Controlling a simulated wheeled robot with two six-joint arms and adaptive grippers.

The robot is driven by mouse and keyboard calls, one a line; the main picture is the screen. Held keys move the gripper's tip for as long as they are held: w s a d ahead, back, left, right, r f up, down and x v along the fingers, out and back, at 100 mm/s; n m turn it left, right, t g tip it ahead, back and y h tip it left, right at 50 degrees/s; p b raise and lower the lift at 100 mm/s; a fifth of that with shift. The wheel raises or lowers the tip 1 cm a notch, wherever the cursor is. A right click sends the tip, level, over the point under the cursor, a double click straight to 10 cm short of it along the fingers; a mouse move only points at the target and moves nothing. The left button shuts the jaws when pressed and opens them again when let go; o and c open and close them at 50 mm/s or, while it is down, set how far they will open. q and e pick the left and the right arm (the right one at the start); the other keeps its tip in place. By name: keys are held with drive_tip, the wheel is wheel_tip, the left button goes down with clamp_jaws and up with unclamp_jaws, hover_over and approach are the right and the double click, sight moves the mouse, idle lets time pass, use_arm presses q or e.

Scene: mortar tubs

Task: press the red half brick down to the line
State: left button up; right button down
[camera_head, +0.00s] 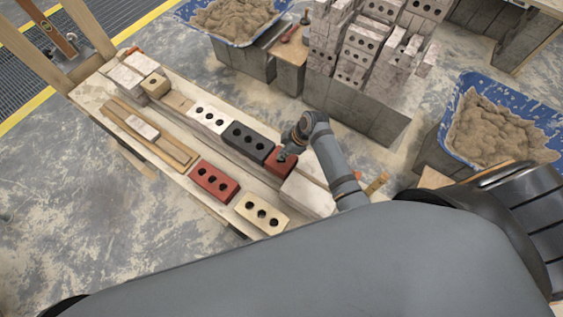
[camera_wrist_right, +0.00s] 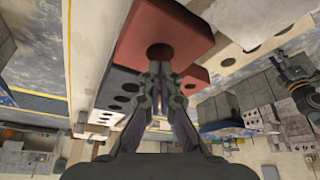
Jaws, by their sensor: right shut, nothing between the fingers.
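The red half brick (camera_head: 281,163) sits in the back row of the wall, right of the black brick (camera_head: 247,142). In the right wrist view the red half brick (camera_wrist_right: 190,25) is large, at the top, with one hole showing. My right gripper (camera_head: 287,156) is shut and empty, its fingertips at the half brick's top and hiding part of it. The shut fingertips also show in the wrist view (camera_wrist_right: 159,70); I cannot tell whether they touch the brick. I cannot make out a line.
A white brick (camera_head: 210,117) is left of the black one. A red three-hole brick (camera_head: 214,181) and a cream brick (camera_head: 262,213) stand in front. Tubs of mortar (camera_head: 233,17) (camera_head: 497,122) and a brick stack (camera_head: 365,45) are behind. Floor at left is clear.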

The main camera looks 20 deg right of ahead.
drive_tip(key=shift+f+b, duration=0.45)
drive_tip(key=shift+f, duration=0.35)
drive_tip(key=shift+s+f+p, duration=0.1)
drive_tip(key=shift+f+p, duration=0.25)
drive_tip(key=shift+f, duration=0.05)
idle(1.7)
wheel_tip(320, 180, up, 5)
drive_tip(key=p, duration=0.5)
drive_tip(key=shift+r+p, duration=0.2)
drive_tip(key=shift+p, duration=0.1)
drive_tip(key=shift+f, duration=0.1)
